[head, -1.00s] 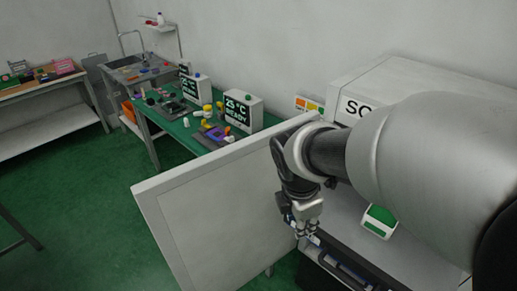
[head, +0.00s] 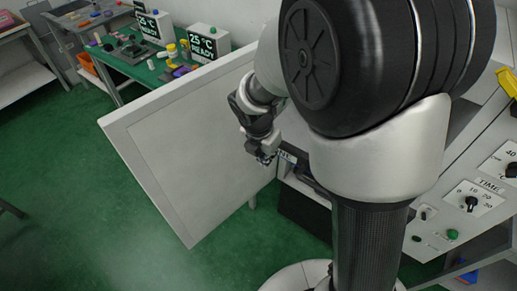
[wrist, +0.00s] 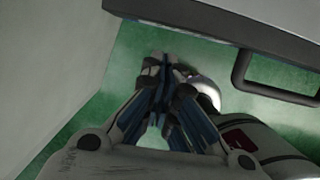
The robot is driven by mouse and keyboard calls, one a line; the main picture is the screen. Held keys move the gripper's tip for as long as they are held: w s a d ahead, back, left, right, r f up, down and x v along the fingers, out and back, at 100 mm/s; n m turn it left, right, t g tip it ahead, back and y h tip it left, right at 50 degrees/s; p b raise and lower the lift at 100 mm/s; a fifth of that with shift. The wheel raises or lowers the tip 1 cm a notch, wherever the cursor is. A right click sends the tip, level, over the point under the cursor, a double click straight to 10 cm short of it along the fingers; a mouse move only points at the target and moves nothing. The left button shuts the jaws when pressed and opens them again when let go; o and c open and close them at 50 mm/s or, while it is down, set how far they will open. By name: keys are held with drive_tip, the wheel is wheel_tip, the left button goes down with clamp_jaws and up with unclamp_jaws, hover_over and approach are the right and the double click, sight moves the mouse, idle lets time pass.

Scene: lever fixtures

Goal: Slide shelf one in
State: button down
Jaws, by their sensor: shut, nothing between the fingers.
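A dark shelf front with a small white tag (head: 288,156) shows at the cabinet opening in the head view, partly hidden by my arm. I cannot read the tag. My gripper (head: 265,157) is just left of it, in front of the opening; I cannot tell whether they touch. In the wrist view my gripper's fingers (wrist: 165,68) are together and empty above the green floor. A grey slab with a dark front edge (wrist: 190,22) and a black bar handle (wrist: 243,75) lie ahead and to the right of the fingers, apart from them.
The large white open door (head: 190,150) stands left of my gripper, and its pale face (wrist: 45,70) fills the wrist view's left side. A control panel with dials (head: 475,200) is at right. A green bench (head: 150,72) with instruments stands behind.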

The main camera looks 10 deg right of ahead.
drive_tip(key=shift+w+d, duration=0.6)
drive_tip(key=shift+d, duration=0.2)
